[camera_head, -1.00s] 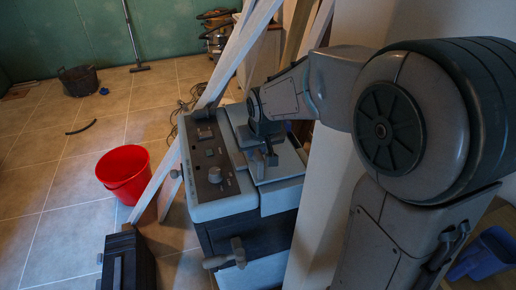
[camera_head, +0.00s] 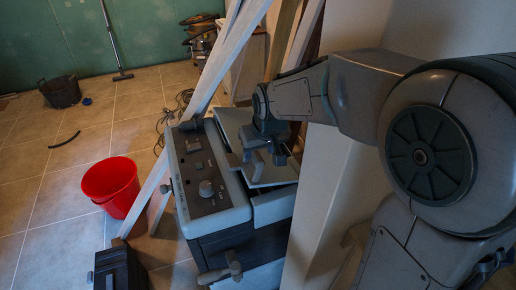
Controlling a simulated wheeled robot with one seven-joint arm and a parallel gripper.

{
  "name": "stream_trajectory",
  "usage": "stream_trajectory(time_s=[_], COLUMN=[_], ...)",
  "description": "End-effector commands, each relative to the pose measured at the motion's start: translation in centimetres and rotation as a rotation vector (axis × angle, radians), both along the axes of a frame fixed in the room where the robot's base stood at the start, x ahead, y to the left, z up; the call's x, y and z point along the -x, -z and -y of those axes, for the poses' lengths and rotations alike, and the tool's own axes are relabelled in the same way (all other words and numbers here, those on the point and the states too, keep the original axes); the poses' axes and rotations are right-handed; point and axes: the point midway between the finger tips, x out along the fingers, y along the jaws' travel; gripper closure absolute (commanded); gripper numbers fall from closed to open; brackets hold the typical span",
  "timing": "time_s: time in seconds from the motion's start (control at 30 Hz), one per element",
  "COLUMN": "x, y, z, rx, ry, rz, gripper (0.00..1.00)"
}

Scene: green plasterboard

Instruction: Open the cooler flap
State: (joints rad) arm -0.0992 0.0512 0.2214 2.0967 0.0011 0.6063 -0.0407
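The cooler (camera_head: 213,215) is a grey-blue box with a dark control panel along its left top side. My wrist hides the back part of the flap.
A pale slanted beam (camera_head: 222,62) rises behind the cooler's left side. A white wall or post (camera_head: 335,190) stands close on the right. A red bucket (camera_head: 111,186) and a dark case (camera_head: 118,268) are on the left. Open tiled floor lies farther left.

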Motion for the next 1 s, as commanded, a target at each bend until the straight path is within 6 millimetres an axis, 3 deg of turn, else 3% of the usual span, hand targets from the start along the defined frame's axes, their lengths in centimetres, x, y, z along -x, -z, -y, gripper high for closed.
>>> stream_trajectory(time_s=[0.47,1.0], x=[0.3,4.1], y=[-1.0,-11.0], z=[-0.3,1.5], rx=[-0.004,-0.003], ry=[-0.004,0.000], rz=[0.006,0.004], gripper=[0.55,0.55])
